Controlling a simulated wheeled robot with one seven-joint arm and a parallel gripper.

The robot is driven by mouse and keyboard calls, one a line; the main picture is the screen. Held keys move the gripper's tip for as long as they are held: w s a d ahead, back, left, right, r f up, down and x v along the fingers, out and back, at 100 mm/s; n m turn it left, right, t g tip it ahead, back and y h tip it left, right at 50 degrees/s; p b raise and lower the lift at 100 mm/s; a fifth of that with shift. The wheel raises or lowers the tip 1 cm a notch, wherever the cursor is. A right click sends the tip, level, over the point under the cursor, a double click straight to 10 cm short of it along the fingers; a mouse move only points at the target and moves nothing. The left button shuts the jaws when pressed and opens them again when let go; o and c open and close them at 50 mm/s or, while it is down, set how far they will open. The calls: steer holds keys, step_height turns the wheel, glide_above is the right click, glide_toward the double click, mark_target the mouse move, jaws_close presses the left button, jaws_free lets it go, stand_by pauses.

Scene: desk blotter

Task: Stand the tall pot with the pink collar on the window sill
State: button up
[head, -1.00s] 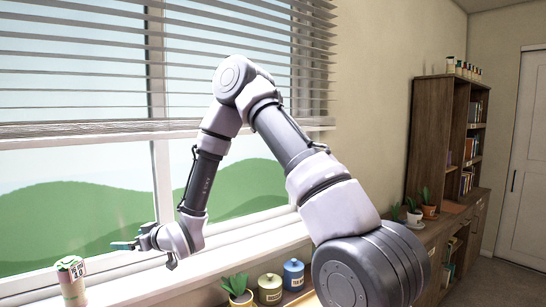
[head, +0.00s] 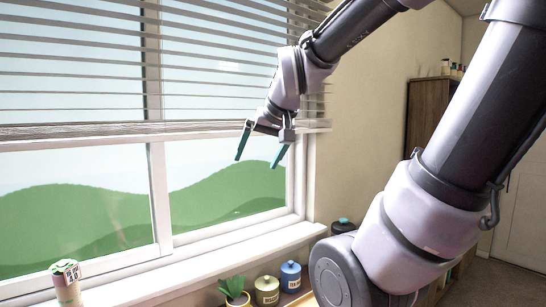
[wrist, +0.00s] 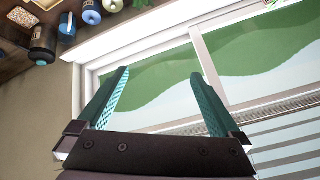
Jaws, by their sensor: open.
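A tall, slim pot (head: 67,284) with pinkish and pale green colouring stands upright on the window sill (head: 215,256), at the far left of the head view. Its lower end is cut off by the picture edge. I take it for the pot with the pink collar, though the collar is too small to make out clearly. My gripper (head: 256,163) is open and empty, high in front of the window and well to the right of this pot. Its two teal fingers also show spread apart in the wrist view (wrist: 160,74), with nothing between them.
Below the sill stand a potted plant (head: 234,286), an olive canister (head: 267,290), a blue canister (head: 291,275) and a dark jar (head: 343,226). Blinds (head: 80,70) hang over the upper window. The sill's middle is clear. A wooden bookcase (head: 430,115) is at the right.

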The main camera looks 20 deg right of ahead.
steer(key=s+m, duration=0.1)
steer(key=s, duration=0.5)
steer(key=shift+s+d+r+m+y, duration=0.3)
steer(key=shift+d+r, duration=0.05)
steer(key=shift+d, duration=0.1)
stand_by(0.7)
